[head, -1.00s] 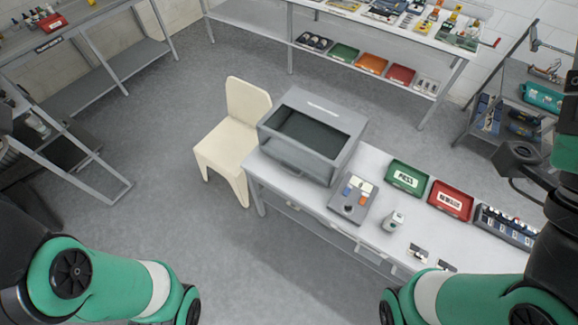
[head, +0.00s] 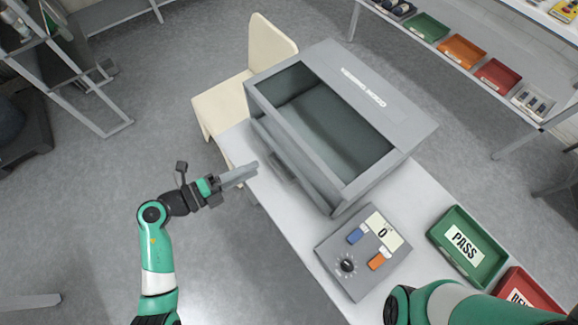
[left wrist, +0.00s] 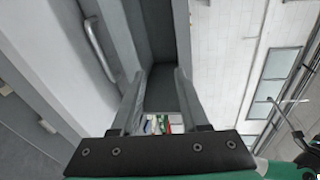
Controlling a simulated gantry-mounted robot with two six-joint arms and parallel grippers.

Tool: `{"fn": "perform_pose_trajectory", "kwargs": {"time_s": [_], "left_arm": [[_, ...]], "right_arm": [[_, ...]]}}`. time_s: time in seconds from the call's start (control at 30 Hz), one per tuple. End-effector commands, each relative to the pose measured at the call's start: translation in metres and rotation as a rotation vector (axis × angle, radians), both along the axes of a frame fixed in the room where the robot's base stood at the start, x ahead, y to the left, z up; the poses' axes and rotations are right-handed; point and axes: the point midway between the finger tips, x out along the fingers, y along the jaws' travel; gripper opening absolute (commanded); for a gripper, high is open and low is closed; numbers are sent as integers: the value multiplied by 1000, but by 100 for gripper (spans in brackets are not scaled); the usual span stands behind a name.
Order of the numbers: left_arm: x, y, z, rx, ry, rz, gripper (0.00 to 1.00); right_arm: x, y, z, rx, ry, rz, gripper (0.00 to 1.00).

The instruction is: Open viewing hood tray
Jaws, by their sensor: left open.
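The grey viewing hood (head: 405,115) stands on the white table with its window facing up. Its tray front (head: 300,190) carries a bar handle (head: 282,167) on the side facing my left arm. The tray looks closed against the hood. My left gripper (head: 247,174) is open and empty, beside the left end of the tray front, apart from the handle. In the left wrist view the bar handle (left wrist: 99,48) lies up and left of the fingers of the gripper (left wrist: 158,95). My right gripper is out of view; only part of that arm shows.
A control box (head: 365,262) with a display and knob sits right of the hood. A green PASS tray (head: 438,238) and a red tray (head: 508,288) lie beyond it. A cream chair (head: 213,100) stands close behind the table's left end. The floor left of it is clear.

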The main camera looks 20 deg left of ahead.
Motion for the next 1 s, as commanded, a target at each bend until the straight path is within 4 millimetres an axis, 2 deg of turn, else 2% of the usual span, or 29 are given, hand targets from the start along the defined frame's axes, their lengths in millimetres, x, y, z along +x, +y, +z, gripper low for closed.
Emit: {"fn": "perform_pose_trajectory", "kwargs": {"time_s": [0.03,0.1,0.17,0.23,0.37,0.57,1.0], "left_arm": [[-9,9,-58,-20,36,32,45],[-18,18,-86,-37,61,66,45],[-23,23,-100,-44,74,85,45],[-24,28,-104,-47,75,99,45],[-23,31,-101,-47,73,105,45],[-12,23,-104,-45,72,100,45],[60,-27,-123,-46,70,100,45]], "right_arm": [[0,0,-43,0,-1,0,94],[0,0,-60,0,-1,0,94],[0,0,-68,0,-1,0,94],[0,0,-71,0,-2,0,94],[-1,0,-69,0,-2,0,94],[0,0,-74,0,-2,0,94],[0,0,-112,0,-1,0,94]]}}
